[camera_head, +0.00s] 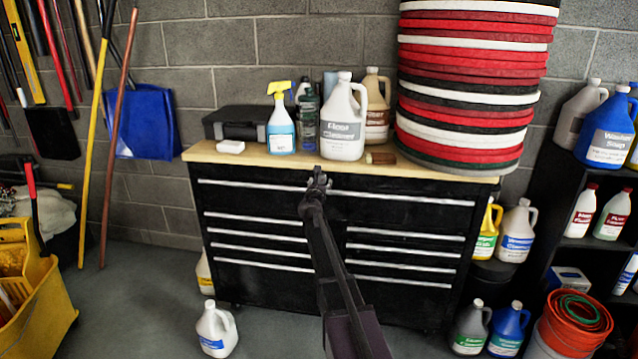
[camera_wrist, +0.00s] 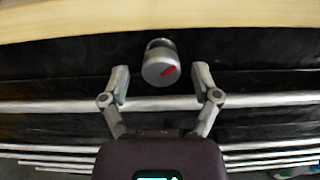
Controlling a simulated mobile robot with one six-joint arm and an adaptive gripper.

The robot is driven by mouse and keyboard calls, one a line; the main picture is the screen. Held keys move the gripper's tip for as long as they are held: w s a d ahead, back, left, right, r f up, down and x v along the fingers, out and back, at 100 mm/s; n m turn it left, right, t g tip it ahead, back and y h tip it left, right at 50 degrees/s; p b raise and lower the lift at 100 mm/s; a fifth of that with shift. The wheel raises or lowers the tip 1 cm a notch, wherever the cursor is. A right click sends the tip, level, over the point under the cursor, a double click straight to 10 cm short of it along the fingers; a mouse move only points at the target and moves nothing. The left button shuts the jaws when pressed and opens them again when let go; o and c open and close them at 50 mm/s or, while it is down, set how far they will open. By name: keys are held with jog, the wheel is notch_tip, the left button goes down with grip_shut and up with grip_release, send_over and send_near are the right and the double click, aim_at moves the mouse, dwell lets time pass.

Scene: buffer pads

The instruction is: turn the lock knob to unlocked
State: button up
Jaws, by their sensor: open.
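The lock knob (camera_wrist: 160,65) is a round silver-grey knob with a red mark on its face, seen in the wrist view on the black front of the cabinet, just under the wooden top. The red mark slants up to the right. My gripper (camera_wrist: 160,78) is open, with one finger on each side of the knob and slightly below it. No contact with the knob shows. In the head view my gripper (camera_head: 318,178) is at the upper middle of the tool cabinet (camera_head: 262,232), and the knob is hidden behind it.
Silver drawer handles (camera_head: 405,257) run across the cabinet front below the knob. On the wooden top (camera_head: 205,152) stand a grey cleaner jug (camera_head: 343,125), a blue spray bottle (camera_head: 281,125) and a stack of round pads (camera_head: 468,85). A white jug (camera_head: 216,330) stands on the floor.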

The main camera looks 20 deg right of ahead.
jog(key=shift+w+d, duration=0.2)
jog(key=shift+w, duration=0.1)
